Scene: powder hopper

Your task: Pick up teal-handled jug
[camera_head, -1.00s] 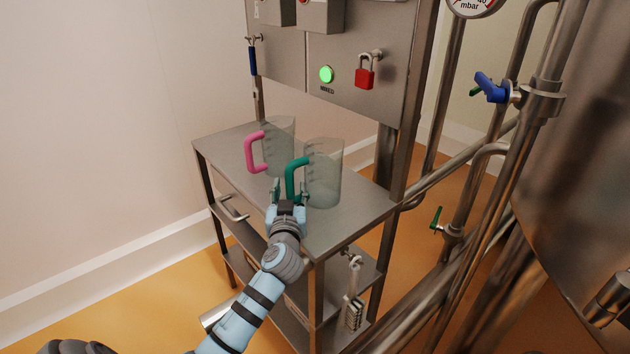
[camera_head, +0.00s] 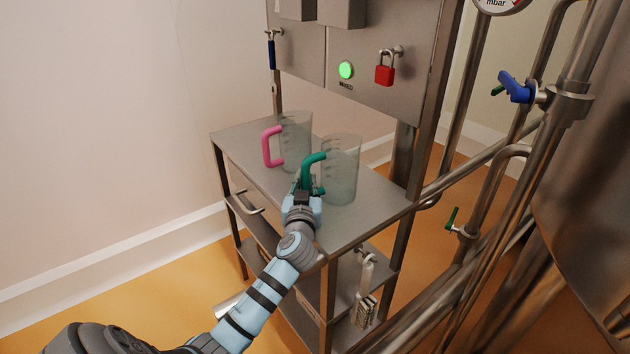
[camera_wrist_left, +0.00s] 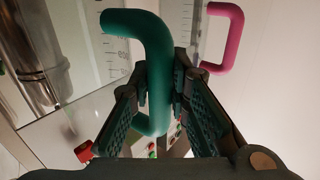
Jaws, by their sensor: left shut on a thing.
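The teal-handled jug (camera_head: 342,172) is a clear jug standing upright on the steel table top, its teal handle (camera_head: 309,166) facing left. My left gripper (camera_head: 305,191) is at that handle, shut on its lower part. In the left wrist view the fingers (camera_wrist_left: 160,92) close on both sides of the teal handle (camera_wrist_left: 140,26), and part of the clear jug body with dark markings (camera_wrist_left: 112,58) shows behind. The fingers hide some of the handle. I cannot tell any gap between jug and table. My right gripper is not in view.
A pink-handled clear jug (camera_head: 296,140) stands close behind to the left. A steel panel with a green light (camera_head: 346,70) and red padlock (camera_head: 384,70) rises behind the table (camera_head: 375,205). Pipes (camera_head: 480,190) run along the right. A brush (camera_head: 365,300) hangs below.

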